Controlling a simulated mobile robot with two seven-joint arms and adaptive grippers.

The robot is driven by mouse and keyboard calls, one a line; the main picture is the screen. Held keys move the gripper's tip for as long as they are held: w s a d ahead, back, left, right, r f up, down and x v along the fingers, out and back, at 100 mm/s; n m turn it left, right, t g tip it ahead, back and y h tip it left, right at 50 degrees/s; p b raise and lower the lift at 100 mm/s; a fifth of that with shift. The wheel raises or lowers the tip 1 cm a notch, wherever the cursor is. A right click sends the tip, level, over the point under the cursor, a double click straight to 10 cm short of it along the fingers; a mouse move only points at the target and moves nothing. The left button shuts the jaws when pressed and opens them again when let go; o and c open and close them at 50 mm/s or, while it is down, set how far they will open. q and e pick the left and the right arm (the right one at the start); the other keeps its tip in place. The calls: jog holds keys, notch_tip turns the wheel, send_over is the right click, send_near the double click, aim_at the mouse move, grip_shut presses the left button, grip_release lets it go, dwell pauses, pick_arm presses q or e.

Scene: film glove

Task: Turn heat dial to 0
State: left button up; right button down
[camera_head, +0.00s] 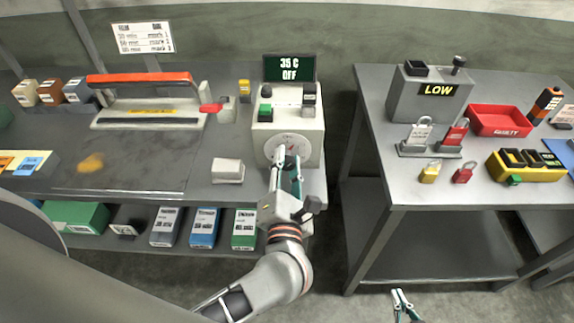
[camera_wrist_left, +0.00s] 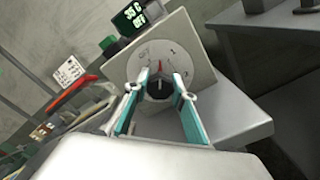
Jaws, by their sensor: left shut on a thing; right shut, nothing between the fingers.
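The heat dial is a dark knob (camera_wrist_left: 160,86) on a round white scale (camera_wrist_left: 168,55), with a red mark above the knob in the left wrist view. It sits on the front of a cream control box (camera_head: 262,137). My left gripper (camera_wrist_left: 160,84) is shut on the dial knob, a finger on each side. In the head view my left gripper (camera_head: 288,158) covers most of the knob. A display (camera_head: 289,68) on the box reads "35 C" and "OFF". My right gripper (camera_head: 402,296) is shut and empty, low in front of the right table.
The box stands at the right end of the left bench (camera_head: 150,165), with a red-handled sealer (camera_head: 145,100) and a small white block (camera_head: 228,171) nearby. The right table (camera_head: 400,185) holds a grey "LOW" box (camera_head: 428,104), padlocks and a red tray (camera_head: 498,122). A gap separates the tables.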

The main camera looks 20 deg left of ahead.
pick_arm(q)
jog(key=n+b, duration=0.2)
jog(key=n, duration=0.1)
jog(key=shift+f+n, duration=0.2)
jog(key=shift+n, duration=0.1)
jog(key=shift+n+b, duration=1.25)
jog(key=shift+n, duration=0.15)
pick_arm(e)
notch_tip(320, 180, down, 6)
jog(key=s, duration=0.1)
jog(key=shift+d+f, duration=0.15)
jog(key=shift+d, duration=0.15)
pick_arm(q)
jog(key=shift+r, duration=0.1)
pick_arm(e)
jog(key=shift+w+r, duration=0.1)
jog(key=shift+r, duration=0.1)
pick_arm(q)
jog(key=o, duration=1.1)
pick_arm(e)
jog(key=shift+f, duration=0.15)
jog(key=shift+f, duration=0.1)
pick_arm(q)
jog(key=shift+s, duration=0.1)
